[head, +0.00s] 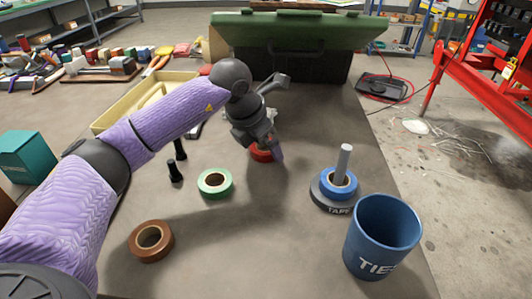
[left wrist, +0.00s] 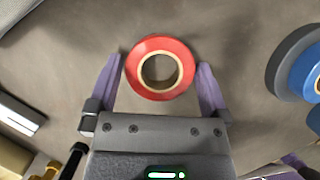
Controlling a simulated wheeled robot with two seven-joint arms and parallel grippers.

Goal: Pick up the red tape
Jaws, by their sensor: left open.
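The red tape (left wrist: 160,46) is a red roll with a tan core, lying flat on the table. In the left wrist view it sits between the two purple fingers of my left gripper (left wrist: 161,85), with a small gap on each side. In the head view the red tape (head: 262,154) is partly hidden behind my left gripper (head: 273,146), which reaches down at it. My left gripper is open and empty. My right gripper is not in either view.
Green tape (head: 215,183) and brown tape (head: 151,241) lie on the grey table. Blue tape (head: 338,184) sits on a post stand (head: 331,205) at the right. A blue cup (head: 383,236) stands near the right edge. A green-lidded case (head: 292,67) is at the back.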

